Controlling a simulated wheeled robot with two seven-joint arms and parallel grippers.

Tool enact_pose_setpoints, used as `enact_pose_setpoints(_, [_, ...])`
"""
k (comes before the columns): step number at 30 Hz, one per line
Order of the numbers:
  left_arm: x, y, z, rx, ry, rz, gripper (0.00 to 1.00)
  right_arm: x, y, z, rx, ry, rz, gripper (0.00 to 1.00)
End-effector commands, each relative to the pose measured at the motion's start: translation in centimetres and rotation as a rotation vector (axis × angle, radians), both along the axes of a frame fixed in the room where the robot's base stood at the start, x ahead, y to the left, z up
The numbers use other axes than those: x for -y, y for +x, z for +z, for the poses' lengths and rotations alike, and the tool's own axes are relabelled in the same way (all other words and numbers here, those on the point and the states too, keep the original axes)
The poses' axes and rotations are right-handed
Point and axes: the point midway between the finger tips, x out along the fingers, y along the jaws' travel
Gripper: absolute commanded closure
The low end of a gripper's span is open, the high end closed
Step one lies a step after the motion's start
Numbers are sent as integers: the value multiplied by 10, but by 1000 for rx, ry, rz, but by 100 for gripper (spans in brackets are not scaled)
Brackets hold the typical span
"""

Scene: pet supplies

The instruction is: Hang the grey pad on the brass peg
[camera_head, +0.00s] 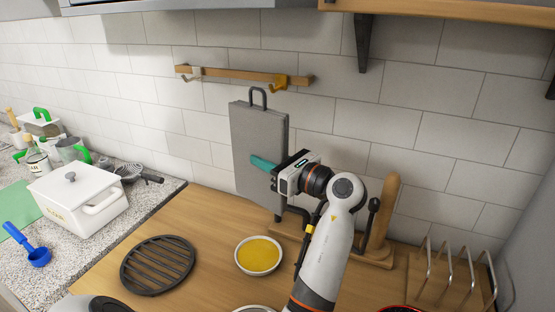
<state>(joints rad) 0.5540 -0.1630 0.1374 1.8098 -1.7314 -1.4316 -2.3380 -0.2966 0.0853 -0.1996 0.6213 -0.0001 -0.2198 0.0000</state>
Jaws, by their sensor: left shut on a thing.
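The grey pad (246,135) is a flat upright rectangle with a dark loop handle at its top, in front of the tiled wall. My left gripper (265,163) is shut on the pad, with its teal fingertip across the pad's face. The brass peg (279,83) sits on the right part of a wooden wall rail (235,75). The pad's loop is below and slightly left of the peg in the picture, and looks apart from it. The pad's lower right part is hidden by my gripper and arm. My right gripper is not in view.
A pale peg (191,74) is on the rail's left. A wooden stand (381,240) is right of my arm, a wire rack (450,275) farther right. A yellow-filled bowl (258,255) and dark round trivet (158,264) are in front. A white box (75,200) stands left.

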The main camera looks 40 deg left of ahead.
Motion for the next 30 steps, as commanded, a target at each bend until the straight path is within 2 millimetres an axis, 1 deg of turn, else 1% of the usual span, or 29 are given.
enact_pose_setpoints(8, [-4,14,-3,2,2,1,98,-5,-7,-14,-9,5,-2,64])
enact_pose_setpoints(13, [-8,24,-4,2,1,1,98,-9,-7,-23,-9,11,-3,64])
enact_pose_setpoints(30, [-18,56,-7,2,1,1,98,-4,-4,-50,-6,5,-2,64])
